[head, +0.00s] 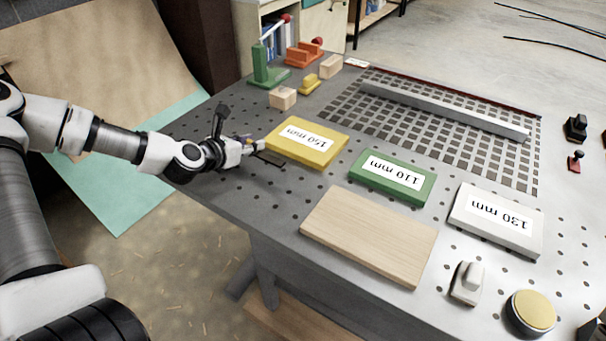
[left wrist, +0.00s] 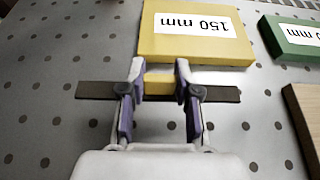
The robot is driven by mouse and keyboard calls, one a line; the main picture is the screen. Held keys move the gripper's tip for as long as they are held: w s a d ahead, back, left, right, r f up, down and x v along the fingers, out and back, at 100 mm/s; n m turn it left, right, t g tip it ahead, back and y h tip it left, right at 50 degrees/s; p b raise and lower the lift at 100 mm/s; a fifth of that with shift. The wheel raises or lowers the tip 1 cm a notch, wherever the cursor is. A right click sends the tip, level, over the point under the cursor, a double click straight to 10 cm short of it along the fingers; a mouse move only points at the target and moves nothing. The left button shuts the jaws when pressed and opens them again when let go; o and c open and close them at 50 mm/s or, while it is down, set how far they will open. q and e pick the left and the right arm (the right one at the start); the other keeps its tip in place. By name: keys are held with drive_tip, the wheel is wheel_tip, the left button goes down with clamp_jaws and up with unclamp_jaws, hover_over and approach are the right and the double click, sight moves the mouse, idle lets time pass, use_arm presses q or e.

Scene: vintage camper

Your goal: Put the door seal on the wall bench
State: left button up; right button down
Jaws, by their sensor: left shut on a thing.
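The strip that seems to be the door seal is thin and dark with a yellow middle band. In the left wrist view its dark end (left wrist: 222,94) sticks out beyond one finger. My left gripper (left wrist: 160,85) is shut on its middle, one finger at each side of the yellow band. In the head view the gripper (head: 257,146) is over the left part of the grey perforated table (head: 215,120), and a dark end of the strip (head: 270,158) shows. I cannot tell whether the strip touches the table, or which surface is the wall bench. My right gripper is out of view.
Just beyond the strip lies a yellow 150 mm block (head: 330,152). Green 110 mm (head: 367,180) and white 130 mm (head: 480,234) blocks and a wooden board (head: 370,235) lie to the right. A green clamp (head: 268,75) and small blocks stand at the back. A grey bar (head: 440,108) lies farther right.

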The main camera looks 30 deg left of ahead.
use_arm(q)
hover_over(303, 158)
drive_tip(key=s, duration=0.4)
drive_tip(key=shift+a+f, duration=0.2)
drive_tip(key=shift+f, duration=0.2)
drive_tip(key=shift+w+d+f, duration=0.2)
drive_tip(key=shift+d, duration=0.15)
wheel_tip(303, 158, down, 2)
drive_tip(key=shift+s+f, duration=0.15)
drive_tip(key=shift+f, duration=0.05)
drive_tip(key=shift+a+f, duration=0.2)
drive_tip(key=shift+f, duration=0.25)
drive_tip(key=shift+d+f, duration=0.15)
drive_tip(key=o, duration=1)
